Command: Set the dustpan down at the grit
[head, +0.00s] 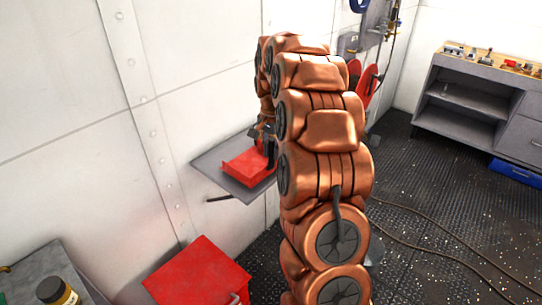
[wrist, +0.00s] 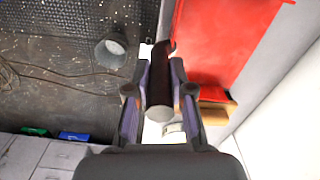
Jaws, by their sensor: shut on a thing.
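The red dustpan (head: 247,168) shows in the head view by the left wall, over a grey wall shelf (head: 212,168). I cannot tell whether it touches the shelf. My gripper (head: 266,139), partly hidden by my arm, is at its far side. In the wrist view my gripper (wrist: 160,70) is shut on a dark round handle (wrist: 159,88) with a pale end cap. A large red surface (wrist: 228,40) lies beside it; how it joins the handle is unclear. The grit (head: 480,222) is pale specks scattered over the dark floor, and shows in the wrist view too (wrist: 62,45).
A red cabinet (head: 200,275) stands at the front left, near a bench with a bottle (head: 57,291). A grey bucket (wrist: 111,48) stands on the floor, with cables (head: 440,240) nearby. A workbench (head: 475,100) and blue case (head: 516,172) are at right.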

